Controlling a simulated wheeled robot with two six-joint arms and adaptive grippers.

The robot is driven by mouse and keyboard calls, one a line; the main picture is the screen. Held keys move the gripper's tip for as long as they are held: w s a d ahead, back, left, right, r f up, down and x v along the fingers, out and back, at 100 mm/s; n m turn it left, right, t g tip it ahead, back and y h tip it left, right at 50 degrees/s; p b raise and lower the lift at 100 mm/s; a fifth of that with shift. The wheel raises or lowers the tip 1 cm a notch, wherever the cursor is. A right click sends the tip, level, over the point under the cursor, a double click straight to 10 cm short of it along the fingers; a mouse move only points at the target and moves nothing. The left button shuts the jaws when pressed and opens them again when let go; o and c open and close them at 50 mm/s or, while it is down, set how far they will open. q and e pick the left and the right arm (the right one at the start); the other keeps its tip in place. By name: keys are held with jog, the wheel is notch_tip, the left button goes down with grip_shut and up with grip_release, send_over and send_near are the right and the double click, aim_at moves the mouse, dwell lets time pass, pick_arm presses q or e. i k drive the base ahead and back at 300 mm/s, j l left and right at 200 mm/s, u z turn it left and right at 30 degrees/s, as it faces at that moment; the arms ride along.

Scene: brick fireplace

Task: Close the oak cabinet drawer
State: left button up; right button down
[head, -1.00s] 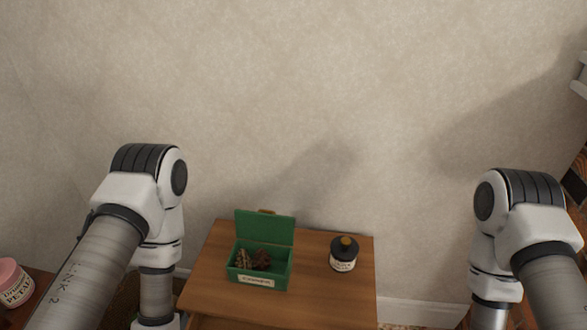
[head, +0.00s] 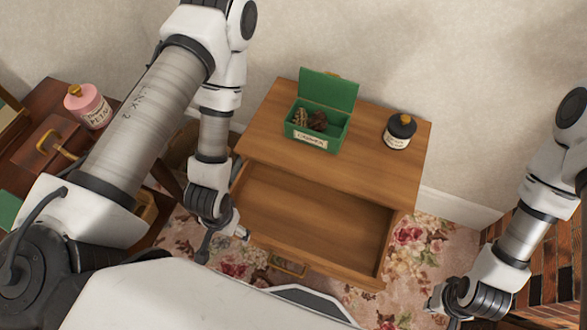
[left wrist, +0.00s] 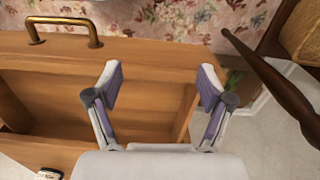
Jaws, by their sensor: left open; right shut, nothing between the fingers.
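The oak cabinet (head: 262,125) stands against the wall. Its drawer (head: 310,215) is pulled well out and looks empty inside; it also shows in the left wrist view (left wrist: 60,100). A brass handle (left wrist: 62,24) is on the drawer's front. My left gripper (head: 243,234) is at the left end of the drawer front. In the left wrist view my left gripper (left wrist: 162,78) has its fingers spread with nothing between them, over the drawer's front board; contact cannot be told. My right gripper (head: 433,304) is shut and empty, low and to the right of the drawer, apart from it.
An open green box (head: 322,125) with pine cones and a dark bottle (head: 399,131) stand on the cabinet top. A dark side table with a pink jar (head: 88,106) is at left. Brickwork (head: 540,255) is at right. Floral carpet (head: 415,240) lies below.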

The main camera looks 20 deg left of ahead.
aim_at(342, 237)
jog(key=k+j, duration=0.45)
jog(key=k, duration=0.25)
jog(key=k+z, duration=0.6)
